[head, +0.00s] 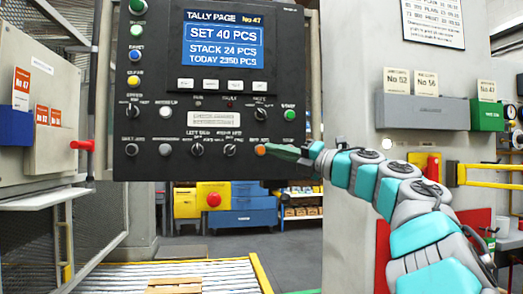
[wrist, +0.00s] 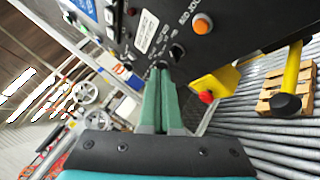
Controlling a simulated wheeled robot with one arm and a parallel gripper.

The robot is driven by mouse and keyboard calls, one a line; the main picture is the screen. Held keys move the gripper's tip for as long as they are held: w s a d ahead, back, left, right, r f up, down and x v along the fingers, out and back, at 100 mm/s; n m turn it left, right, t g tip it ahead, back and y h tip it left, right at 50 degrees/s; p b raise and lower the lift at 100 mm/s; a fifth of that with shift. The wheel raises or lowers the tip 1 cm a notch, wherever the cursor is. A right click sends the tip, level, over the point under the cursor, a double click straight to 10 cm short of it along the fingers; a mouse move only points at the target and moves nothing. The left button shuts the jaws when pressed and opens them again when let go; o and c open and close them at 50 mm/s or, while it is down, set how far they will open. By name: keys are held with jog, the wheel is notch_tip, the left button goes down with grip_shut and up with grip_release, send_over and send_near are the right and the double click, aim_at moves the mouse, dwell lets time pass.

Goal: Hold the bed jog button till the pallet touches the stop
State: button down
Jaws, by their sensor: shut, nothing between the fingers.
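The orange button (head: 261,150) sits at the lower right of the black control panel (head: 220,100); its label is only partly legible. It also shows in the wrist view (wrist: 203,24). My gripper (head: 272,149) is shut and empty, its green fingertips just right of the button in the head view. In the wrist view the fingertips (wrist: 161,68) lie below and left of the button, with a gap in the picture. The wooden pallet (head: 175,284) is on the roller bed (head: 110,277), partly cut off. The wrist view shows the pallet (wrist: 272,98) by a yellow bar with a black round end (wrist: 286,104), perhaps the stop; contact is unclear.
Knobs and several other buttons surround the orange one, including a green button (head: 290,115). A red button on a yellow box (head: 213,199) shows below the panel. A grey pillar (head: 350,80) stands at right. A yellow rail (head: 261,274) edges the roller bed.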

aim_at(261, 150)
jog(key=w+a+p, duration=0.2)
jog(key=w+p, duration=0.5)
jog(key=shift+w+a, duration=0.15)
jog(key=shift+w, duration=0.2)
dwell(1.9)
jog(key=shift+w, duration=0.45)
